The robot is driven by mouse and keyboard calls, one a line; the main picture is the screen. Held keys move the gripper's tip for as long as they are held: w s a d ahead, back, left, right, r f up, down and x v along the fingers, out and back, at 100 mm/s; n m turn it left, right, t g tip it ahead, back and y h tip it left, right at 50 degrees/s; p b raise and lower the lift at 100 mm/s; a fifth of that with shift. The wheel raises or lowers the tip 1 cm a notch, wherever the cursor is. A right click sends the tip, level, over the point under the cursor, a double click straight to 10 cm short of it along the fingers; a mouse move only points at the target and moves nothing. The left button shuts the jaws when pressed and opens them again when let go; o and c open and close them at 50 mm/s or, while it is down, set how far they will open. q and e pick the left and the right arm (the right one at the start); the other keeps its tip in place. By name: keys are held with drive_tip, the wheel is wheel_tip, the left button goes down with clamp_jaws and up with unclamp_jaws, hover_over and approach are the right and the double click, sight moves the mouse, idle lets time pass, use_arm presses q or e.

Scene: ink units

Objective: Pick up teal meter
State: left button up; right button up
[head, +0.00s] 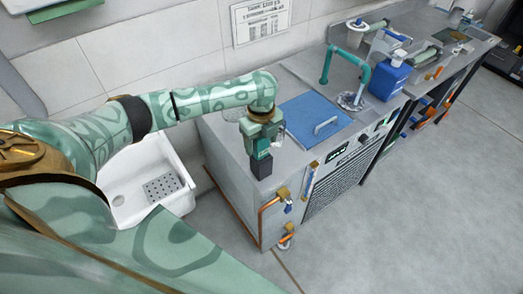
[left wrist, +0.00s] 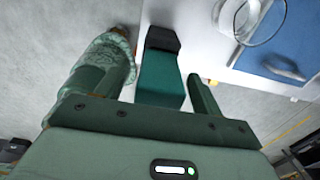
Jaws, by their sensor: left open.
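The teal meter (head: 262,165) is a small upright block with a teal body and a dark grey end. It is at the near left end of the grey counter (head: 222,140). My left gripper (head: 259,140) is directly above it in the head view and hides part of it. In the left wrist view the meter (left wrist: 161,80) shows between the two open fingers, with its dark end farthest away. I cannot tell whether the fingers touch it. My right gripper is not in view.
A blue lid (head: 312,114) with a handle lies on the counter to the right of the meter. Behind it are a teal tap (head: 361,70) and a blue bottle (head: 388,80). A white sink (head: 128,193) is left of the counter. The floor (head: 420,200) at the right is clear.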

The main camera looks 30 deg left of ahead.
use_arm(q)
drive_tip(key=shift+f, duration=0.8)
drive_tip(key=shift+r, duration=0.1)
